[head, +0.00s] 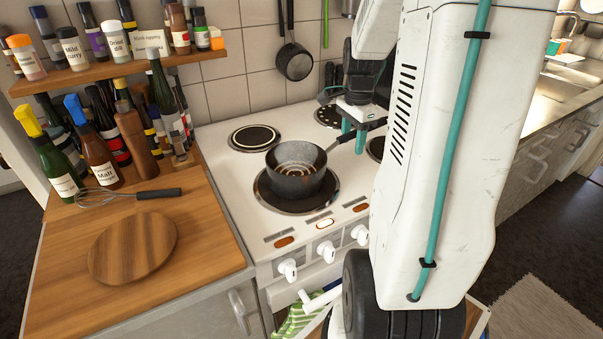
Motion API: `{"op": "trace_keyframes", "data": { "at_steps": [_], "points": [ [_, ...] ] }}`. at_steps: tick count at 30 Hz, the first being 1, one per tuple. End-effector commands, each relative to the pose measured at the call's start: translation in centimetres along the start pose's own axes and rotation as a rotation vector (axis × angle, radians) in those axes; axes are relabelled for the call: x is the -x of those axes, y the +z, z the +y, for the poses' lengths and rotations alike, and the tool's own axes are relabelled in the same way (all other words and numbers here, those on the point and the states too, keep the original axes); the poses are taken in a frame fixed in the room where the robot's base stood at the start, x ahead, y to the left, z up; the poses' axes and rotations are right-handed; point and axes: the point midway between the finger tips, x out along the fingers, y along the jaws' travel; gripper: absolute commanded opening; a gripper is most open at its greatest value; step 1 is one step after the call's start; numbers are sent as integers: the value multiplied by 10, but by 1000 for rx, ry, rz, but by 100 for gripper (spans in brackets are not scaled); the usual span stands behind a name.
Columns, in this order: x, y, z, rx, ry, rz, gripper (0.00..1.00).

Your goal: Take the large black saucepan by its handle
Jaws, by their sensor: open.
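The large black saucepan (296,184) stands upright on the front left hotplate of the cooker. It looks empty, with a worn grey-black wall. Its handle (334,145) points to the back right, up to my gripper. My gripper (354,137) points down with its two teal fingers apart, at the outer part of the handle. The handle seems to pass at or between the fingers, but I cannot tell whether they touch it. My arm hides part of the cooker's right side.
A smaller dark pan (294,62) hangs on the tiled wall. The left worktop holds a round wooden board (133,248), a whisk (128,196) and several bottles (58,160). A spice shelf (125,70) is above. The back left hotplate (254,138) is free.

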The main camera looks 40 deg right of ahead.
Motion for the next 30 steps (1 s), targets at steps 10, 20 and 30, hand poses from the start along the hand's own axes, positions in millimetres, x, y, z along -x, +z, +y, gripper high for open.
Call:
{"op": "trace_keyframes", "data": {
  "at_steps": [10,20,30],
  "points": [
    [0,0,0,0,0,0,0],
    [4,0,0,0,-1,0,0],
    [39,0,-1,0,-4,2,0]
  ]
}}
